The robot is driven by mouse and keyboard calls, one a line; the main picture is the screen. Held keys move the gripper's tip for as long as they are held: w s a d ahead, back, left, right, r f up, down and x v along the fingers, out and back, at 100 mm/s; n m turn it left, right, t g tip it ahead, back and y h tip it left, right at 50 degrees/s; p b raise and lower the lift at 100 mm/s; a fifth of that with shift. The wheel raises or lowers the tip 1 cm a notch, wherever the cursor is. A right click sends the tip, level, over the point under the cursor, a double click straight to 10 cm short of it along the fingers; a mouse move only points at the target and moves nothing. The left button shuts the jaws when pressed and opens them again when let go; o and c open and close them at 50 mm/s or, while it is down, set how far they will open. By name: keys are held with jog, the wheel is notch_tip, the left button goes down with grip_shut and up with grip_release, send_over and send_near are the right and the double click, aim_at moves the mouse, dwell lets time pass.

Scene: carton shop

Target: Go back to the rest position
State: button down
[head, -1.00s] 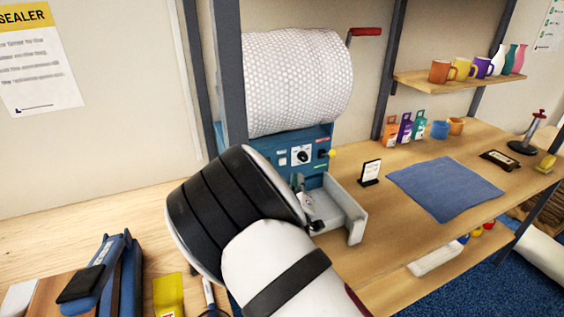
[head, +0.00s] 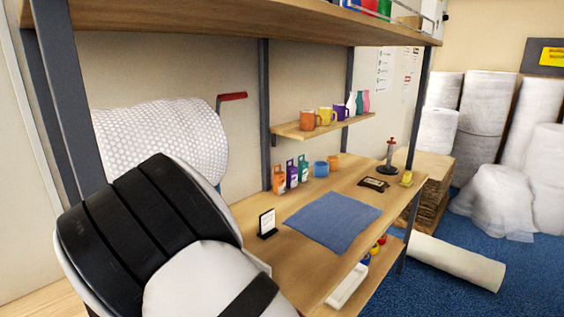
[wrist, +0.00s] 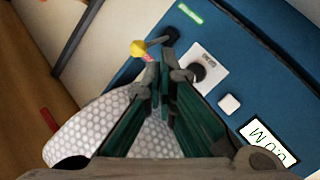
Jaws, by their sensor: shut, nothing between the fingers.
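My gripper (wrist: 162,95) shows in the wrist view with its green-padded fingers drawn together and nothing between them. It is in front of the blue machine panel (wrist: 225,65), which has a black knob, a white button and a yellow-tipped lever (wrist: 140,48). I cannot tell whether the fingers touch the panel. In the head view my arm covers the lower left, and the gripper itself is hidden behind it. The bubble wrap roll (head: 165,135) is behind my arm there and also shows below the fingers in the wrist view (wrist: 80,130).
The wooden bench (head: 285,275) holds a blue mat (head: 332,222), a small sign (head: 267,223) and coloured packets (head: 291,174). Mugs and vases stand on a small shelf (head: 290,131). A dark post stands left.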

jog(key=s+d+r+m+g+h, duration=0.1)
jog(key=s+d+r+m+g, duration=0.25)
jog(key=d+r, duration=0.55)
jog(key=s+d+r+m+g, duration=0.2)
jog(key=d+r+m+g, duration=0.3)
jog(key=d, duration=0.7)
jog(key=s+d+r+m+h, duration=0.1)
jog(key=s+d, duration=0.5)
jog(key=s, duration=0.4)
jog(key=s+d+r+g+h, duration=0.1)
jog(key=s+d, duration=0.4)
jog(key=s, duration=0.5)
jog(key=s+d+r+m+g+h, duration=0.1)
jog(key=s+d+r, duration=0.2)
jog(key=s+d, duration=0.3)
jog(key=s, duration=0.4)
jog(key=shift+d+m, duration=0.35)
